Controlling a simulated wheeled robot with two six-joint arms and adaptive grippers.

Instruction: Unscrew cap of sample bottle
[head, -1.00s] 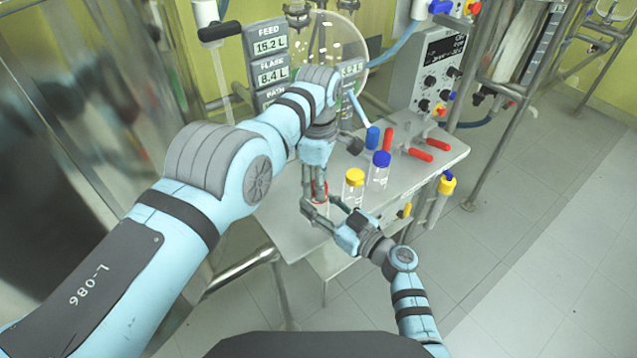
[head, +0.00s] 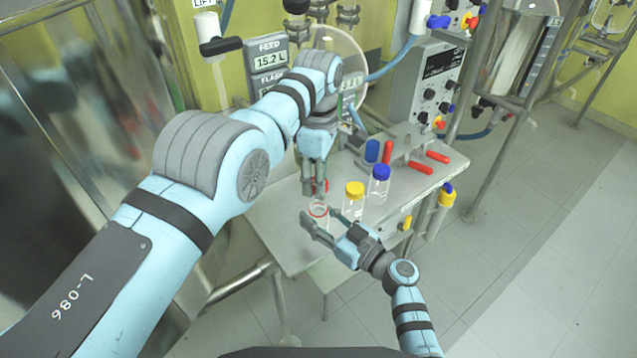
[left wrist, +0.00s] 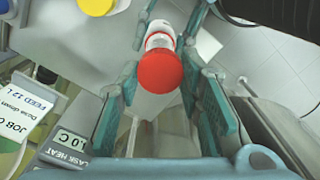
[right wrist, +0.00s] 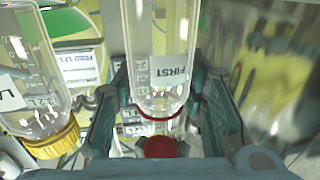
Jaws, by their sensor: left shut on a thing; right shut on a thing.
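The clear sample bottle (head: 318,212) stands at the front of the bench with an open neck ringed in red. My right gripper (head: 320,222) is shut around it; its "FIRST" label shows in the right wrist view (right wrist: 160,50). My left gripper (head: 314,190) is just above, shut on the red cap (head: 322,186). The cap is apart from the bottle neck, with a small gap between them. In the left wrist view the cap (left wrist: 160,72) sits between the fingers, in front of the bottle (left wrist: 160,38).
A yellow-capped bottle (head: 354,200) stands close to the right of the sample bottle. A blue-capped bottle (head: 379,184) is behind it. Red-handled parts (head: 425,165) and a control box (head: 428,88) are further back on the grey bench (head: 275,225).

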